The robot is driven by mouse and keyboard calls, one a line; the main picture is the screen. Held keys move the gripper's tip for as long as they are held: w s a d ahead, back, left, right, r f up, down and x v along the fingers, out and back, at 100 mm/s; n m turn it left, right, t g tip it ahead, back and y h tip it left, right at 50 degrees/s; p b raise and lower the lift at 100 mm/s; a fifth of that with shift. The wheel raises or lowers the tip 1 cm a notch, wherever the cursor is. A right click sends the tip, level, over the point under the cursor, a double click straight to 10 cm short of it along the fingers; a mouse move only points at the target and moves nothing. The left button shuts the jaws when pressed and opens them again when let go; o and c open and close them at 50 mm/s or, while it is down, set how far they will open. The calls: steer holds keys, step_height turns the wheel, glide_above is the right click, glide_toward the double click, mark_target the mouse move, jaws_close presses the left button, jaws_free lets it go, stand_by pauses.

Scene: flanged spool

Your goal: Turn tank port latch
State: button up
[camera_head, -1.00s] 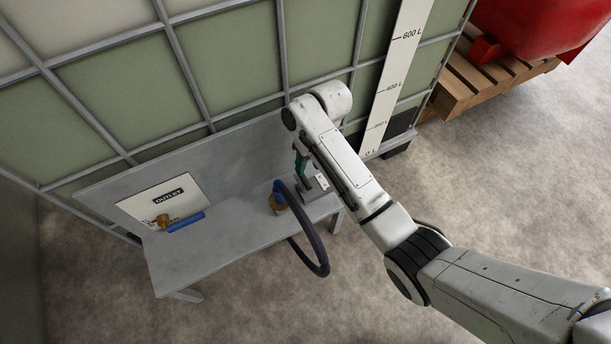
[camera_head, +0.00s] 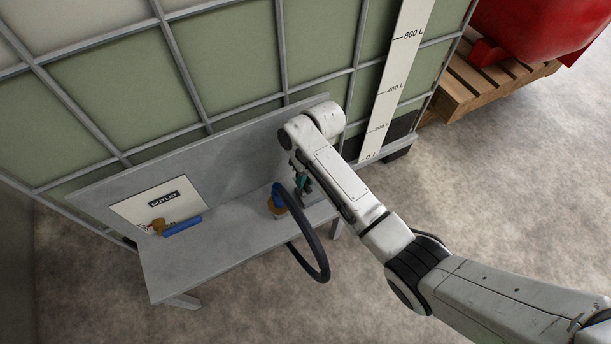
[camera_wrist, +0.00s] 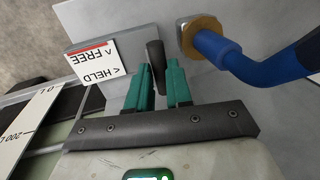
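The latch is a dark lever (camera_wrist: 154,54) on a grey plate (camera_wrist: 110,22), beside a white label reading HELD and FREE (camera_wrist: 94,63), upside down in the wrist view. My gripper (camera_wrist: 158,70) has two teal fingers spread apart, one on each side of the lever's near end. I cannot tell whether either finger touches it. In the head view my gripper (camera_head: 302,182) is over the right end of the grey bench, and my arm hides most of the latch and label.
A blue hose fitting (camera_wrist: 218,45) on a brass collar (camera_wrist: 203,37) is close right of the lever; its dark hose (camera_head: 318,250) loops off the bench (camera_head: 225,245) front. A blue-handled valve (camera_head: 182,226) sits at the left below the OUTLET sign (camera_head: 150,205). The tank (camera_head: 240,55) stands behind.

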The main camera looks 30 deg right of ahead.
jaws_close()
steer(key=shift+r+n+p, duration=0.1)
steer(key=shift+n+p, duration=0.2)
steer(key=shift+p, duration=0.1)
steer(key=shift+r+n+g+p, duration=0.1)
steer(key=shift+n+g+p, duration=0.2)
steer(key=shift+n+p, duration=0.6)
steer(key=n+p, duration=0.1)
steer(key=n, duration=0.1)
steer(key=n+p, duration=0.1)
steer(key=n, duration=0.1)
steer(key=shift+w+n+g, duration=0.2)
steer(key=shift+n+g, duration=0.1)
steer(key=shift+n, duration=0.1)
steer(key=n+h+p, duration=0.1)
steer(key=n, duration=0.4)
steer(key=shift+a+g, duration=0.15)
steer(key=shift+g, duration=0.25)
steer(key=n+h, duration=0.1)
steer(key=n, duration=0.4)
steer(key=shift+w+a+n+p, duration=0.1)
steer(key=shift+a+n+p, duration=0.05)
steer(key=shift+n+p, duration=0.25)
steer(key=shift+f, duration=0.2)
steer(key=shift+o, duration=2.4)
jaws_free()
